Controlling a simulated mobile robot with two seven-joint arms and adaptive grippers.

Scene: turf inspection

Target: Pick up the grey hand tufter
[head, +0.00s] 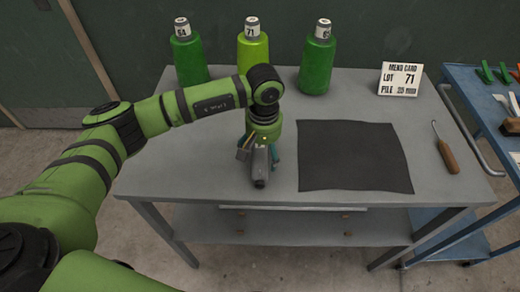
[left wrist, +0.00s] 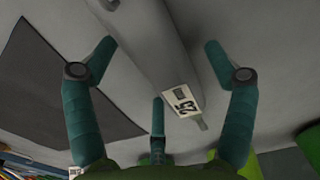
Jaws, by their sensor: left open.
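The grey hand tufter (head: 260,173) lies on the grey table, left of the dark mat. In the left wrist view the tufter (left wrist: 148,48) runs from the top edge down to a tag reading 25 and a small tip. My left gripper (head: 258,154) is right above it, pointing down, and hides part of it. In the left wrist view the teal fingers of my left gripper (left wrist: 160,47) are spread wide, with the tufter between them. I cannot tell whether any finger touches it. My right gripper is in no view.
Three green cones of yarn (head: 253,47) stand along the table's back edge. A dark square mat (head: 354,156) lies right of the tufter. A card (head: 400,79) reading LOT 71 stands behind a wooden-handled tool (head: 446,153). A blue cart (head: 470,90) with tools stands at right.

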